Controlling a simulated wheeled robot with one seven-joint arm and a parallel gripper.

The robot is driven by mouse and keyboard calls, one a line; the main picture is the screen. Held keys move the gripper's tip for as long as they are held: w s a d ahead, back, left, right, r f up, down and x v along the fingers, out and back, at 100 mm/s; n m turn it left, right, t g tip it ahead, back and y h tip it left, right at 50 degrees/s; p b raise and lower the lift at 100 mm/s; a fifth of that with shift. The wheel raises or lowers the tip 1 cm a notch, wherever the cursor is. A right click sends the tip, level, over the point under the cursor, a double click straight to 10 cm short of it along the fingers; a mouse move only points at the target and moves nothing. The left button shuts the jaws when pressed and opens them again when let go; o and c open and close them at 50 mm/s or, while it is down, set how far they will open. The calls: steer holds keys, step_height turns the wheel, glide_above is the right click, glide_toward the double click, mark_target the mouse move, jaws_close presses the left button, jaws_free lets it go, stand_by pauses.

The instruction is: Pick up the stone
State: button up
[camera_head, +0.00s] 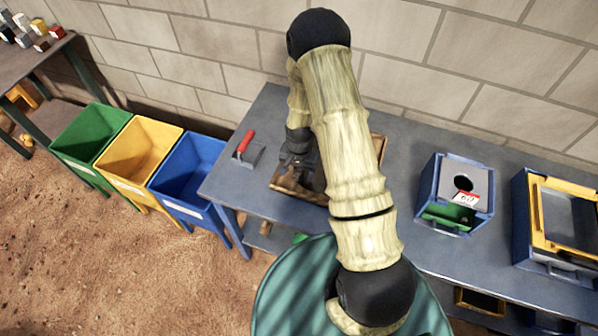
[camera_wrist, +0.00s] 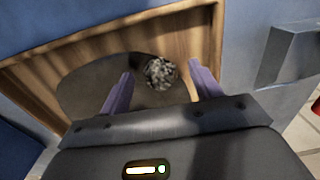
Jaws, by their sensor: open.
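The stone (camera_wrist: 160,73) is a speckled grey lump in the wrist view. It lies inside a wooden tray (camera_wrist: 213,40), towards the right side. My gripper (camera_wrist: 162,84) is over the tray with its two fingers apart, one on each side of the stone as seen from the wrist. I cannot tell how much height is left between the fingertips and the stone. In the head view the tray (camera_head: 312,197) stands on the grey-blue table, and my arm hides most of it and the stone.
Green (camera_head: 85,135), yellow (camera_head: 135,150) and blue (camera_head: 185,170) bins stand left of the table. A blue box machine (camera_head: 453,190) and a yellow-framed unit (camera_head: 560,215) stand to the right. A block wall is behind.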

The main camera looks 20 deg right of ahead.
mark_target(298, 173)
steer(key=shift+f, duration=0.6)
steer(key=c, duration=1.1)
steer(key=shift+c, duration=0.2)
steer(key=shift+r, duration=0.1)
step_height(298, 173, up, 10)
steer(key=shift+f+b, duration=0.1)
steer(key=shift+b, duration=0.95)
steer(key=shift+w, duration=0.1)
